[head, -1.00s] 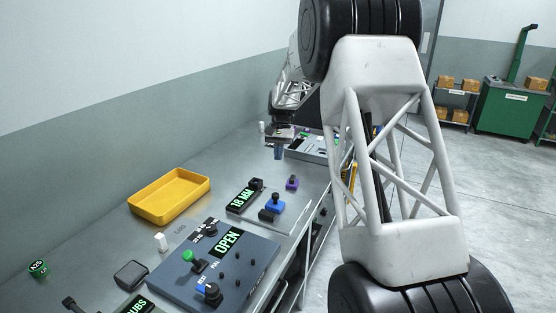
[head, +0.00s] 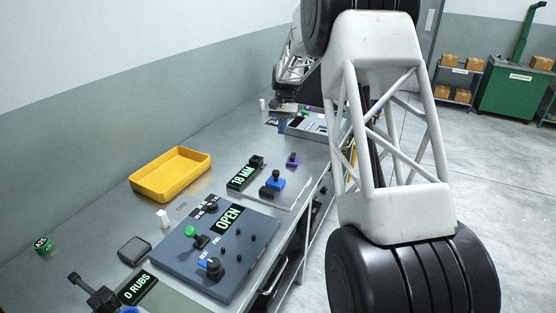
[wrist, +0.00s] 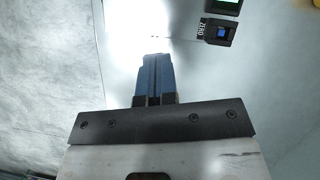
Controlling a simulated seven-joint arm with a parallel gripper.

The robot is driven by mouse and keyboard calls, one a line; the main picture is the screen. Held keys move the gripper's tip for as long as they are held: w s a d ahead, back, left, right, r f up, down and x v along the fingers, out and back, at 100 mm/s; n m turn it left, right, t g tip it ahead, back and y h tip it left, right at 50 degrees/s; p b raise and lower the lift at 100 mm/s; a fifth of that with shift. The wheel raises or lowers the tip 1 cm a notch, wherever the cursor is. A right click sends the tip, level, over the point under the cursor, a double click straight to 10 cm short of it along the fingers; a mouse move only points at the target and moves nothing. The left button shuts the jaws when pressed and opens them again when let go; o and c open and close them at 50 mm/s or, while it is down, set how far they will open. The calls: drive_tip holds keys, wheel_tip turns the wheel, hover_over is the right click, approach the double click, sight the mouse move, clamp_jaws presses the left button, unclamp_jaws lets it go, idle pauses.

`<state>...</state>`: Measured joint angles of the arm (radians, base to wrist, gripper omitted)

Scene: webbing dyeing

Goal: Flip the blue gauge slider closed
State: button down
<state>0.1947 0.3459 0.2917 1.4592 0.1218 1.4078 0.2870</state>
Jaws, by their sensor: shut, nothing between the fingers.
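The blue gauge slider (head: 275,182) sits on a grey plate on the bench, beside a black gauge display (head: 242,177) that reads 18 MM in green. A black knob stands on top of the slider. My gripper (head: 282,127) is at the far part of the bench, well beyond the slider and apart from it. In the wrist view my gripper's blue fingers (wrist: 154,78) are together with nothing between them. The wrist view also shows a ZERO button (wrist: 220,32) with a blue centre, below part of a green display. The slider itself is not clearly visible there.
A yellow tray (head: 172,176) stands left of the gauge. A control panel (head: 215,250) with levers, knobs and an OPEN display lies in front. A small purple piece (head: 292,160) with a black knob is behind the slider. Another device (head: 308,125) stands near my gripper.

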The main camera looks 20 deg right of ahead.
drive_tip(key=shift+f, duration=0.15)
approach(276, 178)
drive_tip(key=w+f, duration=0.1)
drive_tip(key=w+d+f, duration=0.2)
drive_tip(key=w+f, duration=0.1)
drive_tip(key=shift+w+f, duration=0.1)
drive_tip(key=shift+f, duration=0.05)
drive_tip(key=shift+s+a+f, duration=0.15)
drive_tip(key=shift+s+a, duration=0.3)
drive_tip(key=shift+s, duration=0.35)
drive_tip(key=shift+s+a, duration=0.25)
drive_tip(key=shift+s, duration=0.25)
drive_tip(key=shift+s+a, duration=0.3)
drive_tip(key=shift+s, duration=0.2)
